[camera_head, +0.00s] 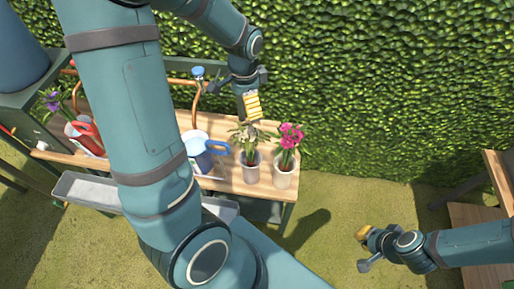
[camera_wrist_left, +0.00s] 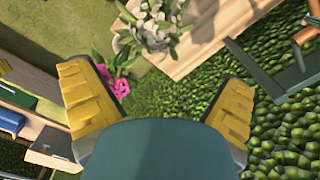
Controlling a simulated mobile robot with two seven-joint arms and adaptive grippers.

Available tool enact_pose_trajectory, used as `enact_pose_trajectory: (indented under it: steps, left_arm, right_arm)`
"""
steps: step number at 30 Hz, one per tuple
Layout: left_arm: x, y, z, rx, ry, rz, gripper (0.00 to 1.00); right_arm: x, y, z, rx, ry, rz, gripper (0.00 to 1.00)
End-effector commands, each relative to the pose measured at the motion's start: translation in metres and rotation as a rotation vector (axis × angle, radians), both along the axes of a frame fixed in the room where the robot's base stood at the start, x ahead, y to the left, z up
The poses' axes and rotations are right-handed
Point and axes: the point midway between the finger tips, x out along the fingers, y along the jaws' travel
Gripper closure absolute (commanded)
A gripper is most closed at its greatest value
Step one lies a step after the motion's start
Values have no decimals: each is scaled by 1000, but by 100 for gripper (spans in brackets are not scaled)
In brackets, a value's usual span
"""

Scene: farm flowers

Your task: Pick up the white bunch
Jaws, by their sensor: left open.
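The white bunch (camera_head: 246,134) stands upright in a grey pot (camera_head: 250,167) near the right end of the wooden bench. It also shows at the top of the left wrist view (camera_wrist_left: 158,25). My left gripper (camera_head: 253,106) is just above and behind the white bunch, with its yellow fingers pointing down. In the left wrist view its fingers (camera_wrist_left: 160,100) are spread apart with nothing between them. My right gripper (camera_head: 364,238) is away to the lower right, over the grass; its opening cannot be made out.
A pink bunch (camera_head: 290,136) in a pale pot stands close on the right of the white bunch. A blue-handled watering can (camera_head: 199,148) stands close on the left. A red can (camera_head: 85,136) and purple flowers (camera_head: 51,99) are further left. A hedge (camera_head: 390,80) rises behind the bench.

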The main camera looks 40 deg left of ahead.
Motion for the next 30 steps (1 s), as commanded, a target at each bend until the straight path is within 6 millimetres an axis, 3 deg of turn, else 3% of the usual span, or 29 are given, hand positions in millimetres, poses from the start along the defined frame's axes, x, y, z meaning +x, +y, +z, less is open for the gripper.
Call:
enact_pose_trajectory:
  steps: [12, 20, 30]
  left_arm:
    - [-1, -1, -72, -1, 5, 2, 0]
    - [0, -3, -89, -1, 3, 1, 0]
    - [2, -9, -131, 0, 2, 2, 0]
  right_arm:
    - [0, 0, -12, -3, 2, -1, 100]
    - [0, 0, -14, -3, 2, -1, 100]
    - [0, 1, -19, -4, 2, -1, 100]
